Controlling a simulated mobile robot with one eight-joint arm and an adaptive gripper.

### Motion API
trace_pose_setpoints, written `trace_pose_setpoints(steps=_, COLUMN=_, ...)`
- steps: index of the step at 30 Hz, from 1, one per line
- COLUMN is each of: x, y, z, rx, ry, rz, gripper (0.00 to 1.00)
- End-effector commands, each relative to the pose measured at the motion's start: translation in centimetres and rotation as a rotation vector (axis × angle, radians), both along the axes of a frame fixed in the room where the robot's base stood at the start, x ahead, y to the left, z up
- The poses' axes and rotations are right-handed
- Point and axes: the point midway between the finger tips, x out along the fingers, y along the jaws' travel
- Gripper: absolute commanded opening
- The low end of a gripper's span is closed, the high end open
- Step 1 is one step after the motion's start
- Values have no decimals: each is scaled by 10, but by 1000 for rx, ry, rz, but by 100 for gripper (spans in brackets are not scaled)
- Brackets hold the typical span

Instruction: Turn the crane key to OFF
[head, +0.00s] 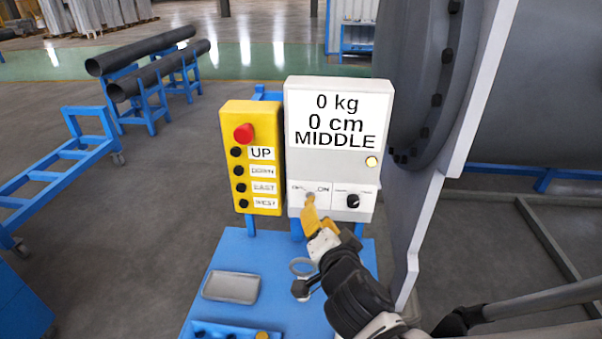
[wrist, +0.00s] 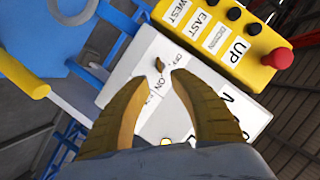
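The crane key is a small brown key (wrist: 159,64) on the white control box (head: 332,170). It sits by the OFF and ON labels, and I cannot tell which one it points to. In the head view the key (head: 309,197) is partly covered by my gripper's yellow fingers. My gripper (wrist: 162,74) is open, with its two fingertips on either side of the key's line and just short of it. I see no contact between the fingers and the key. In the head view my gripper (head: 311,214) reaches up to the box from below.
A yellow push-button box (head: 251,157) with a red button stands left of the control box. A black knob (head: 352,201) is right of the key. A large grey flanged shell (head: 425,80) rises close on the right. A blue stand (head: 240,255) lies below.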

Motion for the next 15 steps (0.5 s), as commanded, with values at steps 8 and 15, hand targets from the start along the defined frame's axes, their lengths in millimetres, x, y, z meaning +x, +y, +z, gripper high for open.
trace_pose_setpoints(steps=8, x=55, y=4, z=-18, rx=-1, ry=1, rz=-2, gripper=27)
trace_pose_setpoints(steps=15, x=82, y=7, z=-24, rx=-1, ry=0, rz=-1, gripper=27)
